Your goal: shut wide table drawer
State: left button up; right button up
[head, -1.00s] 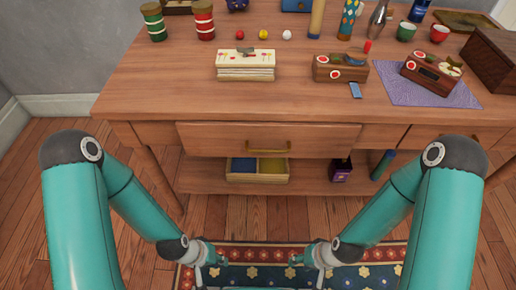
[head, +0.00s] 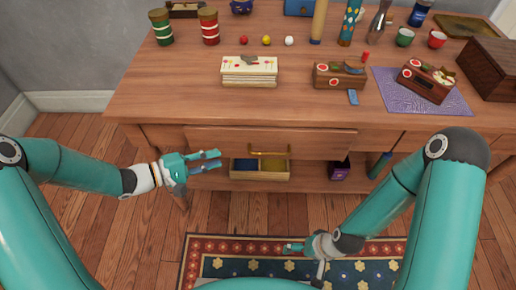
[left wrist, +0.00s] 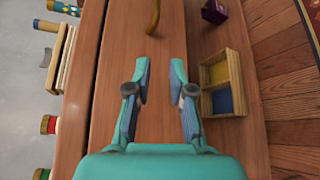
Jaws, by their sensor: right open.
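The wide table drawer (head: 220,139) is in the middle of the table's front, with a brass handle (head: 270,153). Its front appears to stand a little forward of the table frame; the exact gap is hard to tell. My left gripper (head: 220,160) is open and empty by the drawer's lower left part, fingers pointing right. In the left wrist view, the drawer front (left wrist: 158,70) lies beyond the open fingers (left wrist: 162,72), with the handle (left wrist: 153,18) at the top. I cannot tell whether they touch. My right gripper (head: 285,248) is open, low over the rug.
The wooden table (head: 160,100) carries jars, boxes, balls and cups. Below the drawer, a shelf holds a divided tray (head: 233,172) and a purple box (head: 340,171). A patterned rug (head: 215,250) lies in front. The floor at left is clear.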

aim_at(265, 154)
pick_arm(q)
notch_tip(265, 154, up, 3)
jog(key=s+g+h, duration=0.1)
jog(key=s+g, duration=0.2)
jog(key=b+x, duration=0.1)
jog(key=x, duration=0.4)
jog(key=b+x, duration=0.2)
jog(key=x, duration=0.3)
jog(key=b+x, duration=0.1)
jog(key=x, duration=0.4)
jog(key=shift+w+d, duration=0.3)
jog(key=shift+w, duration=0.2)
grip_shut()
